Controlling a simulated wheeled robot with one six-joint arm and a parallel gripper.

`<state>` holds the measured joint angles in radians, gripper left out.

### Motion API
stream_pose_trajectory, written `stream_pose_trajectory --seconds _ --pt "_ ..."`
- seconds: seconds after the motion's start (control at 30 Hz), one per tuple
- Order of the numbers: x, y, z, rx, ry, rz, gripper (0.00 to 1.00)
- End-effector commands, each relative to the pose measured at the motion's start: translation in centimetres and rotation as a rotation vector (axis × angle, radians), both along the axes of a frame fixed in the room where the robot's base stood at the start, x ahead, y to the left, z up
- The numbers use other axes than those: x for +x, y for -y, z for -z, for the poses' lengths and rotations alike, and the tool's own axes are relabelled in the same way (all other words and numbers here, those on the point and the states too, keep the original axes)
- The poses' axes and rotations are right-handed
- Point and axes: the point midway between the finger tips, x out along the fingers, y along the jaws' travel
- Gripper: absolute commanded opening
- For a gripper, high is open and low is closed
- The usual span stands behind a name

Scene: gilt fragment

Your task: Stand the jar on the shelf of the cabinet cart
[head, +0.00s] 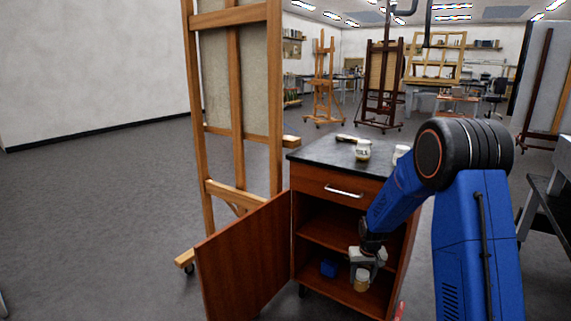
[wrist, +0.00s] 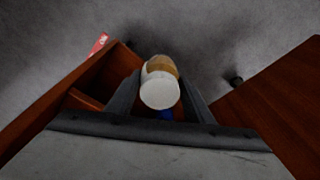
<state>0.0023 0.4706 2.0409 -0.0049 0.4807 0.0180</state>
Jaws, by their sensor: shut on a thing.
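The jar has a white lid and an amber-brown body. My gripper (head: 364,262) is shut on the jar (head: 361,284), which hangs upright in front of the open cabinet cart. In the wrist view the jar (wrist: 160,92) sits lid towards me between the two fingers. The cabinet cart (head: 302,178) is reddish wood with a dark top and a silver-handled drawer. Its shelf (head: 325,235) crosses the open compartment under the drawer, above the jar's level. The cart's door (head: 243,262) stands open to the left. Whether the jar touches the cart's floor cannot be told.
A blue block (head: 328,268) is in the lower compartment, left of the jar. A labelled white jar (head: 362,150) and another pale jar (head: 400,152) stand on the cart top. A wooden easel (head: 275,90) stands close behind the door. A red object (wrist: 97,45) lies beside the cart.

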Motion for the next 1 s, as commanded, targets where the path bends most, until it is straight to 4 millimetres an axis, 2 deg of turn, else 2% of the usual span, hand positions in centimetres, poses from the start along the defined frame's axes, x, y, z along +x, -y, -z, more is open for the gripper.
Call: stream_pose_trajectory --seconds 0.17,0.5,0.6,0.8,1.0 --pt "0.0 -0.2 2.1 0.000 -0.002 -0.018 0.16" --pt "-1.9 -0.2 11.5 0.001 -0.004 -0.017 0.16" --pt "-2.5 -0.2 13.6 0.001 -0.003 -0.016 0.16" --pt "-3.1 -0.2 15.5 0.001 0.000 -0.016 0.16" --pt "-3.1 -0.2 15.6 0.001 0.001 -0.016 0.16"
